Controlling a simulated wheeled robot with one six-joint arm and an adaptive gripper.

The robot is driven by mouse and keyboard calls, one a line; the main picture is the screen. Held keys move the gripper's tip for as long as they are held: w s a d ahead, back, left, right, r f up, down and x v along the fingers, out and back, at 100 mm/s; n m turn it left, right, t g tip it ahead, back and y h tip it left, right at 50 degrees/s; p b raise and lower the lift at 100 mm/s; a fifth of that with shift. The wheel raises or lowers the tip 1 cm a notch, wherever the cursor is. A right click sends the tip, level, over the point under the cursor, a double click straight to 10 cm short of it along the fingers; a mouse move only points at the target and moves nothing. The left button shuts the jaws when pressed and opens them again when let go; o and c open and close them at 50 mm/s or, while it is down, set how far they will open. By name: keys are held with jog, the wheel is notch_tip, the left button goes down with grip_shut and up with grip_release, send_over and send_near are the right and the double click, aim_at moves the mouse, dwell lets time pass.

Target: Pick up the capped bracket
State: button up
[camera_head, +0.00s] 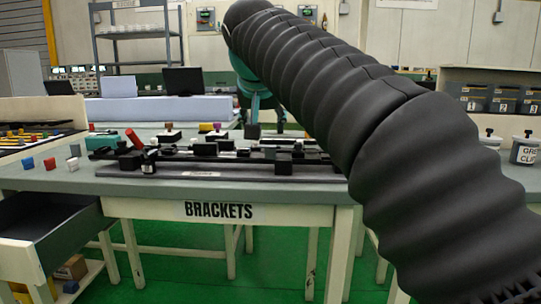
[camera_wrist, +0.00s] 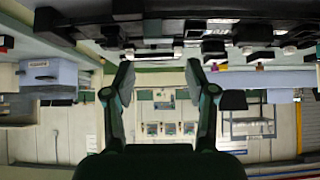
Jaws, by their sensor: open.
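Several dark bracket-like pieces (camera_head: 205,148) lie along rails on the grey table marked BRACKETS (camera_head: 70,182). I cannot tell which one is the capped bracket. A red piece (camera_head: 134,138) leans among them at the left. In the head view my arm hides part of the table's right side.
An open drawer (camera_head: 50,232) sticks out at the front left. Labelled jars (camera_head: 525,150) stand at the right. The table's front strip looks clear.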

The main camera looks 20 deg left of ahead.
aim_at(266, 147)
jog(key=x, duration=0.5)
jog(key=b+x, duration=0.1)
jog(key=x, duration=0.2)
jog(key=shift+s+d+f, duration=0.2)
jog(key=shift+s+f, duration=0.15)
jog(key=shift+f, duration=0.05)
jog(key=shift+w+a+f, duration=0.1)
jog(key=shift+w+f, duration=0.1)
jog(key=shift+w, duration=0.1)
jog(key=c, duration=0.7)
